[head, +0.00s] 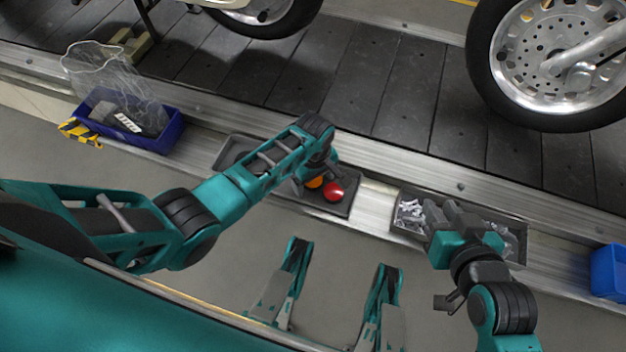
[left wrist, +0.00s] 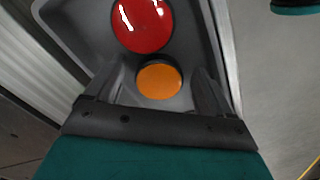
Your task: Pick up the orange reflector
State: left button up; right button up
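The orange reflector (head: 314,182) is a round disc lying in a dark grey tray (head: 345,209). A larger red reflector (head: 333,192) lies beside it. In the left wrist view the orange reflector (left wrist: 159,82) sits between the two fingers of my left gripper (left wrist: 160,88), with a visible gap on each side. The red reflector (left wrist: 143,24) is just beyond it. In the head view my left gripper (head: 318,170) is low over the tray and partly covers the orange reflector. My right gripper (head: 450,218) is over another tray; its finger opening is unclear.
The right-hand grey tray (head: 515,222) holds several shiny metal parts. A blue bin (head: 160,143) with a clear bag stands at left, another blue bin (head: 607,272) at far right. The slat conveyor (head: 400,95) with wheeled vehicles runs behind the ledge.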

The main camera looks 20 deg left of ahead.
aim_at(314, 181)
pick_arm(q)
jog(key=c, duration=1)
pick_arm(e)
jog(key=shift+s+d+f, duration=0.2)
jog(key=shift+f, duration=0.1)
